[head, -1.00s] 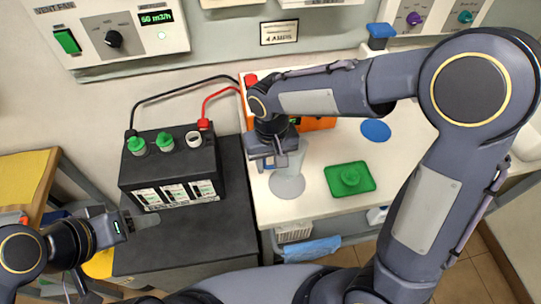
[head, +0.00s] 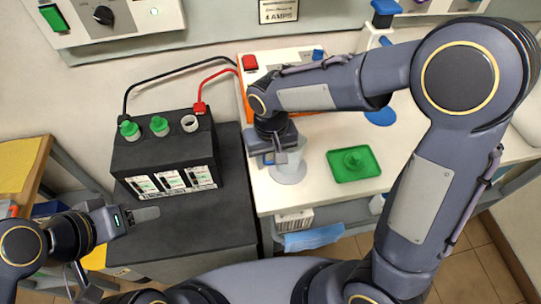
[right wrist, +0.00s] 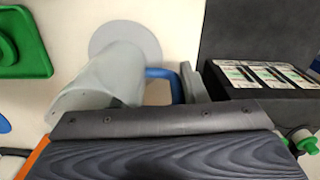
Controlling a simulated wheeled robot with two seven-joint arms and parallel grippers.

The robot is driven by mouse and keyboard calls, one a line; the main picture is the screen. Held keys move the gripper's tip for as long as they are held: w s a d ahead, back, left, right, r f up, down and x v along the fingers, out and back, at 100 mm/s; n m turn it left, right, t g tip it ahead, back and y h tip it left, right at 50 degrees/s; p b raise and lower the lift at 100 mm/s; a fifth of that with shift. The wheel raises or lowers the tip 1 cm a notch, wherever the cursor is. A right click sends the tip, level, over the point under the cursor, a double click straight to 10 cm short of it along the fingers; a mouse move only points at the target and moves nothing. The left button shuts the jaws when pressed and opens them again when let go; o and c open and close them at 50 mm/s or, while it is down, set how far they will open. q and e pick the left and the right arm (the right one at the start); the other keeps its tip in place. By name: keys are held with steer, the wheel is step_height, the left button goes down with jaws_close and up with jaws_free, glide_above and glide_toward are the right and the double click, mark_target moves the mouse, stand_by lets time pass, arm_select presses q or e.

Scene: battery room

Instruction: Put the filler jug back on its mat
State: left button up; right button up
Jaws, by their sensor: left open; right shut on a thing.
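The filler jug (right wrist: 112,78) is pale grey and translucent with a blue handle (right wrist: 160,74). In the head view the jug (head: 293,158) is partly hidden by my right gripper (head: 276,157), which is shut on it at the handle side. The round grey mat (head: 287,177) lies on the white bench, just below the jug in the picture. In the right wrist view the jug's far end overlaps the near edge of the mat (right wrist: 127,37); I cannot tell whether they touch. My left gripper (head: 146,214) is open and empty, over the dark cabinet top.
A black battery (head: 165,155) with green caps and one open white-rimmed filler hole stands left on the dark cabinet. Red and black cables run from it to an orange charger. A green tray (head: 354,164) with a green cap lies right of the mat. A blue disc (head: 380,117) lies behind.

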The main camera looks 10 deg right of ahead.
steer(key=shift+f+b, duration=0.35)
steer(key=shift+f, duration=0.1)
steer(key=o, duration=0.9)
steer(key=shift+o, duration=0.2)
